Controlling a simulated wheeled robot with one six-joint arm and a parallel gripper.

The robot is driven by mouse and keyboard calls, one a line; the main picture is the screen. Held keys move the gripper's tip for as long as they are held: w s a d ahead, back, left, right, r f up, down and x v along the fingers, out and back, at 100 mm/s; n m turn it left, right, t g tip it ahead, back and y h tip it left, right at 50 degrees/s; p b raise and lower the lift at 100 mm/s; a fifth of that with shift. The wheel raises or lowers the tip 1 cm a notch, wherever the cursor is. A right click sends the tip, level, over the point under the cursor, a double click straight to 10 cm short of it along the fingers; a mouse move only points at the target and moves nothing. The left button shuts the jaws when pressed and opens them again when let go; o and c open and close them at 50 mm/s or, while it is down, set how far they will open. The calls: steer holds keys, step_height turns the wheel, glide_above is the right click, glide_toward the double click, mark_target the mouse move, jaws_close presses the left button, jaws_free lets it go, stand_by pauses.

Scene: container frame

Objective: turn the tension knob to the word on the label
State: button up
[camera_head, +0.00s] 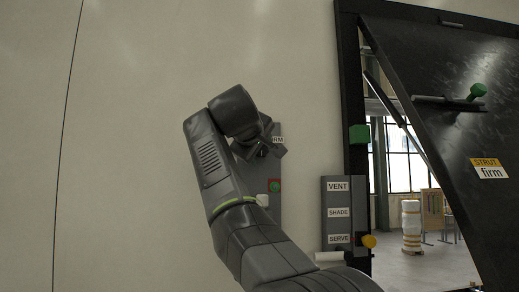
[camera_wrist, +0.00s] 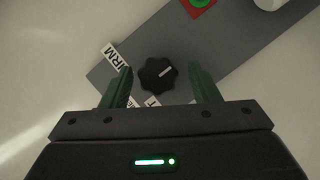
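The tension knob (camera_wrist: 158,74) is black and scalloped, with a white pointer line aimed to the upper right in the wrist view. My gripper (camera_wrist: 160,70) is open, with one green finger on either side of the knob and gaps between. A white word tag (camera_wrist: 114,56) ending in "IRM" sits left of the knob; another tag (camera_wrist: 152,101) below it is mostly hidden. In the head view my gripper (camera_head: 262,145) is at the grey panel (camera_head: 273,212) and hides the knob. The label (camera_head: 490,168) on the dark hatch reads "STRUT firm".
A red plate with a green button (camera_head: 274,186) and a white knob (camera_head: 263,200) are on the same panel. The dark hatch (camera_head: 440,110) is tilted open.

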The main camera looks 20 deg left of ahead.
steer(key=shift+s+r, duration=0.1)
steer(key=shift+s, duration=0.05)
steer(key=b+v, duration=0.1)
steer(key=v, duration=1.2)
steer(key=shift+s, duration=0.25)
steer(key=shift+d, duration=0.15)
steer(key=p+x, duration=0.1)
steer(key=x, duration=1.2)
steer(key=shift+w, duration=0.4)
steer(key=shift+s, duration=0.1)
